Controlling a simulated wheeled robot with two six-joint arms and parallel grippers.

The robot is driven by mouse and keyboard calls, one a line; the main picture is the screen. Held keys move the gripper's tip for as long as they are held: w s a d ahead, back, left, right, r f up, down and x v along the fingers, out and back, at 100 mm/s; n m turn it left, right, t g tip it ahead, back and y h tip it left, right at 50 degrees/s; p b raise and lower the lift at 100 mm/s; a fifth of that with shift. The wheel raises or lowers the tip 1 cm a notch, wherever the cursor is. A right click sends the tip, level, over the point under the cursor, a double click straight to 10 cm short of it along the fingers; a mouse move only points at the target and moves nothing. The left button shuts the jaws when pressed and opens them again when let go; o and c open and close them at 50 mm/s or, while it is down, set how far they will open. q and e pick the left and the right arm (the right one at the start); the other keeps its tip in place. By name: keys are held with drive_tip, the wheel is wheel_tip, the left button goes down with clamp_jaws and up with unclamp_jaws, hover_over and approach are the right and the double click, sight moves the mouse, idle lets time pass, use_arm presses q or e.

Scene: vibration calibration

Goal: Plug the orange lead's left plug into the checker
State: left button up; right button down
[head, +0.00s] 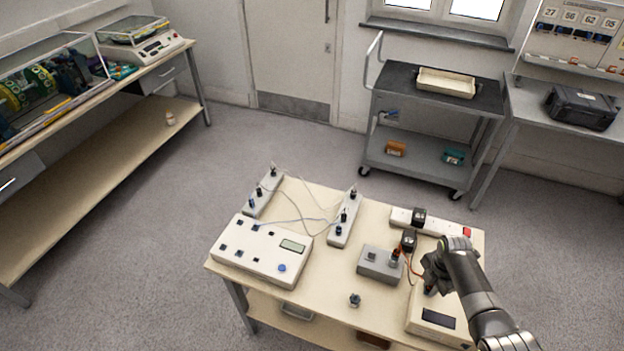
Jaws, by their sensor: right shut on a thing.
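My right gripper (430,287) reaches in from the lower right over the table's right side. It is shut, apparently on a plug of the orange lead (411,263), but the gripper hides most of what it holds. Another plug (395,255) of the orange lead stands upright in the small grey box (379,266) to the left of the gripper. A cream box with a dark display (415,322), which looks like the checker, lies below the gripper; its back part is hidden by the gripper and arm. My left gripper is out of view.
A white unit with a display and blue button (258,257) fills the table's left. Two grey strips (341,228) carry dark plugs and thin leads. A white power strip (448,228) with black adapters lies behind the gripper. A small knob-like part (354,300) stands at the front.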

drive_tip(key=shift+m, duration=0.3)
drive_tip(key=m, duration=0.3)
drive_tip(key=shift+m, duration=0.4)
drive_tip(key=m, duration=0.4)
idle(0.4)
drive_tip(key=c, duration=1.2)
unclamp_jaws()
